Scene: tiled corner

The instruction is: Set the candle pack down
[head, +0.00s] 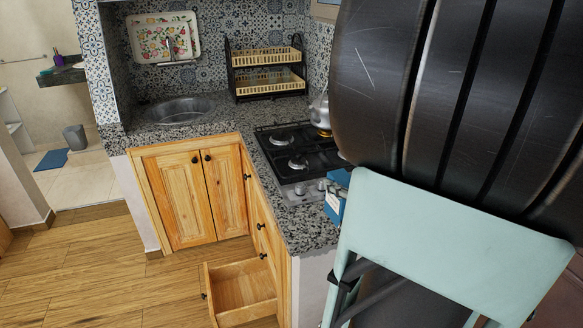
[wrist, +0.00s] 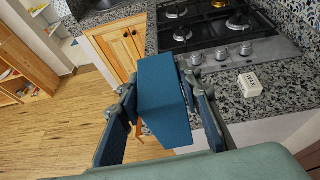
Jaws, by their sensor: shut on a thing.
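The candle pack, a plain blue box (wrist: 164,100), is between the two fingers of my gripper (wrist: 160,82) in the wrist view. My gripper is shut on it and holds it by the counter's front edge, near the stove. In the head view part of the blue pack (head: 335,210) shows beside the stove, mostly hidden behind my arm. I cannot tell whether its underside touches anything.
The granite counter (head: 310,228) holds a gas stove (head: 292,158), a kettle (head: 320,112), a two-tier rack (head: 268,72) and a sink (head: 180,108). A small white box (wrist: 250,84) sits right of the pack. A lower drawer (head: 240,288) stands open.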

